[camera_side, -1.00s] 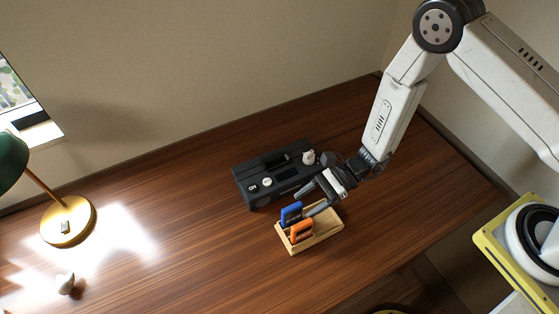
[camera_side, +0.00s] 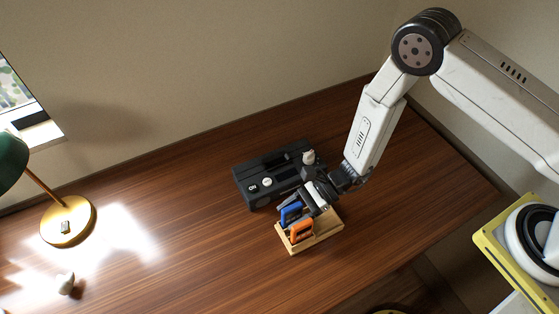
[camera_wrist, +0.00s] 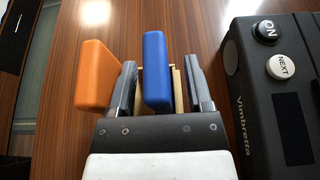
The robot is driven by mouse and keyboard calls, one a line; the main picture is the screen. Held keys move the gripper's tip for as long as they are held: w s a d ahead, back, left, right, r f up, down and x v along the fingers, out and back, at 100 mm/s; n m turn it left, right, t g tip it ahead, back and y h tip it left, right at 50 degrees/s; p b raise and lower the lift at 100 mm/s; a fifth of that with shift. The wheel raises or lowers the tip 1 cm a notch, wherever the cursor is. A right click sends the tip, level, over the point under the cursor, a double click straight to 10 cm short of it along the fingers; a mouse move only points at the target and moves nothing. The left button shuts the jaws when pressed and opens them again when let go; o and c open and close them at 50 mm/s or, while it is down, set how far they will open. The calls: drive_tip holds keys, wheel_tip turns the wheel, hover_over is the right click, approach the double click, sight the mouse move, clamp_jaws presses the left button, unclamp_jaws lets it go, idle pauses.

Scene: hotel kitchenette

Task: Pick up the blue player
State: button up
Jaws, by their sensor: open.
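The blue player (camera_side: 289,213) stands upright in a small wooden tray (camera_side: 327,234) beside an orange player (camera_side: 301,231). In the wrist view, the blue player (camera_wrist: 157,70) stands between the two fingers of my gripper (camera_wrist: 158,85), with a gap on each side. The orange player (camera_wrist: 96,75) is outside the left finger, close to it. My gripper (camera_side: 299,211) is open and lowered over the tray in the side view. The lower part of the blue player is hidden behind the gripper body.
A black device (camera_side: 250,190) with an ON button and a NEXT button stands just behind the tray; it also shows right of the gripper in the wrist view (camera_wrist: 247,100). A lamp (camera_side: 68,222) and a small pale object (camera_side: 65,284) are far left. The desk between is clear.

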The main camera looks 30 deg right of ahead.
clamp_jaws()
drive_tip(key=shift+r, duration=0.15)
drive_tip(key=shift+r, duration=4.9)
